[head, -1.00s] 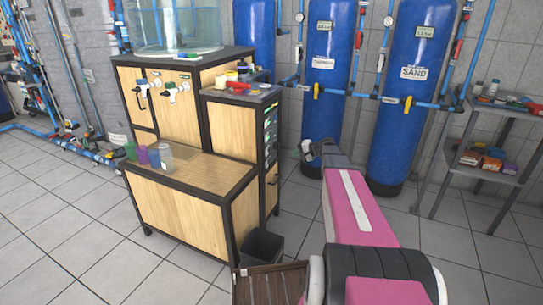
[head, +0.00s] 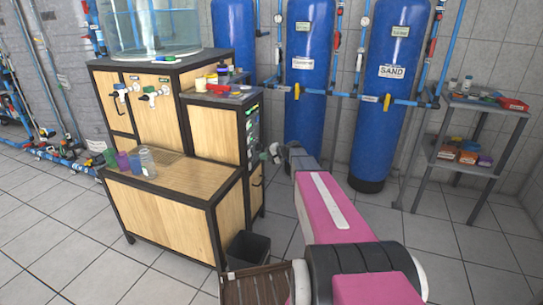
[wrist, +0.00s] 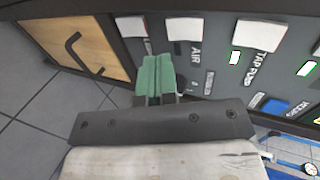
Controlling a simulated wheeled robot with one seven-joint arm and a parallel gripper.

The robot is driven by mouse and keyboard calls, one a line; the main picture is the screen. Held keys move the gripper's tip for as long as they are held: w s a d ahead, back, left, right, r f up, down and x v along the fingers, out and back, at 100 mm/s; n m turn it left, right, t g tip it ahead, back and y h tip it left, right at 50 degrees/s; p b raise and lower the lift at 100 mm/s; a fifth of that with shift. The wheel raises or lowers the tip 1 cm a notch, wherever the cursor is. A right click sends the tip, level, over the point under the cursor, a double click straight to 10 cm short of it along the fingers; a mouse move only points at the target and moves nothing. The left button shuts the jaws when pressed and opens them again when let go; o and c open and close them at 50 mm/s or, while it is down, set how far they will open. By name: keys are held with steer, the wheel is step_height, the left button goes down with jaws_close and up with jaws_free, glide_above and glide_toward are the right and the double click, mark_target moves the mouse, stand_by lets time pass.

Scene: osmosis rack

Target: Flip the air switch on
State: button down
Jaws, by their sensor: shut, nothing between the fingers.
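The control panel (wrist: 215,75) on the cabinet's side fills the upper right of the wrist view. The "AIR" label (wrist: 195,52) is just right of my gripper (wrist: 158,76), below a white switch (wrist: 183,28) at the top. My gripper has green fingertips held together with nothing between them. They are in front of the panel, close to it; I cannot tell whether they touch it. In the head view the panel (head: 253,125) is seen edge-on, with my gripper (head: 268,153) just right of it. The air switch's position cannot be told.
A "TAP PUMP" label (wrist: 257,70), another white switch (wrist: 258,35) and a blue button (wrist: 270,104) are farther right on the panel. A black bin (head: 248,247) stands below. Blue tanks (head: 390,85) and a grey shelf (head: 465,155) are behind and right.

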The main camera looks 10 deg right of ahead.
mark_target(250, 154)
steer(key=shift+a+r+x, duration=0.1)
steer(key=shift+r+x, duration=0.1)
steer(key=shift+x, duration=0.7)
steer(key=shift+a+r+x, duration=0.1)
steer(key=shift+r+x, duration=0.05)
steer(key=shift+x, duration=0.75)
steer(key=shift+r+x, duration=0.2)
steer(key=shift+x, duration=0.7)
steer(key=shift+w, duration=0.15)
steer(key=shift+w+a+f, duration=0.1)
steer(key=shift+a, duration=0.1)
steer(key=shift+r, duration=0.9)
